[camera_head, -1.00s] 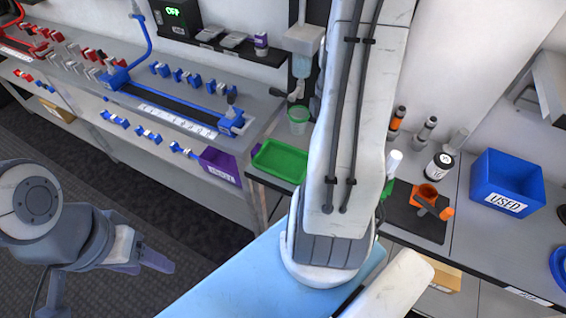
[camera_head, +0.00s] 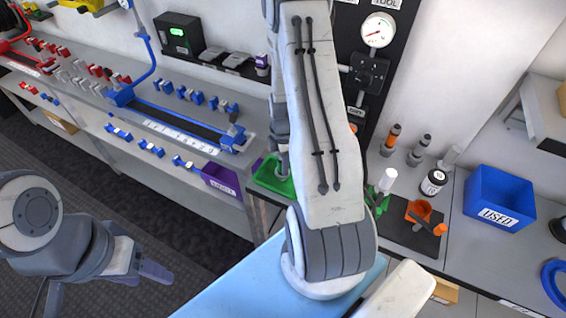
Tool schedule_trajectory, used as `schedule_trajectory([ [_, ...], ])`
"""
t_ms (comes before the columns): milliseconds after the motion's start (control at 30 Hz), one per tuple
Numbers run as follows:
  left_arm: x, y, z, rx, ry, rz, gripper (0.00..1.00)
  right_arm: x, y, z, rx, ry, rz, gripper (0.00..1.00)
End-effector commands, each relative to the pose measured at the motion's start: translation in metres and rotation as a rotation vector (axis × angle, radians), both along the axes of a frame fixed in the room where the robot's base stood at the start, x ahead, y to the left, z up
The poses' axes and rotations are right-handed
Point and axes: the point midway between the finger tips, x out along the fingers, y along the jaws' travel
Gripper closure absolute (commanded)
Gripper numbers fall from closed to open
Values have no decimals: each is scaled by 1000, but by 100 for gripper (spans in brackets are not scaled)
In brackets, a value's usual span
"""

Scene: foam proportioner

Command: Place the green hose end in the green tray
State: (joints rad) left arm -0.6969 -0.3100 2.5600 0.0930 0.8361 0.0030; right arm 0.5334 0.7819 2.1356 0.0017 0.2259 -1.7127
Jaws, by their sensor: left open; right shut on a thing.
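The green tray (camera_head: 262,180) sits on the left part of the right-hand bench, partly hidden by my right arm. My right gripper (camera_head: 282,168) is seen small beside the upper arm link, pointing down over the tray. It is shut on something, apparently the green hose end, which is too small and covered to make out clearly. I cannot tell whether it touches the tray. My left gripper (camera_head: 155,270) is open and empty at the lower left, over the floor and far from the tray.
A purple bin (camera_head: 221,180) stands left of the tray. A dark mat with an orange holder (camera_head: 419,212), a blue USED bin (camera_head: 499,197) and a black-and-white jar (camera_head: 434,182) stand to the right. A gauge (camera_head: 378,30) is on the wall panel.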

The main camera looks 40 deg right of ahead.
Motion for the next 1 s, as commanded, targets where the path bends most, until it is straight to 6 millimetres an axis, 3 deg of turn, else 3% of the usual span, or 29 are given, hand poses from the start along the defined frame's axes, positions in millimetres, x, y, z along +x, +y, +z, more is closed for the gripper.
schedule_trajectory([
  [133,0,0,5,0,0,-1,42,0,0,-10,0,0,0,100],
  [500,0,0,0,0,0,-1,42,0,0,-16,-1,-2,0,100],
  [533,0,0,1,0,0,-1,42,0,0,-16,-1,-2,0,53],
  [600,0,0,2,0,0,-1,42,0,0,-15,-1,-2,0,27],
  [1000,0,0,7,0,0,-1,42,0,0,-8,-1,-2,0,27],
])
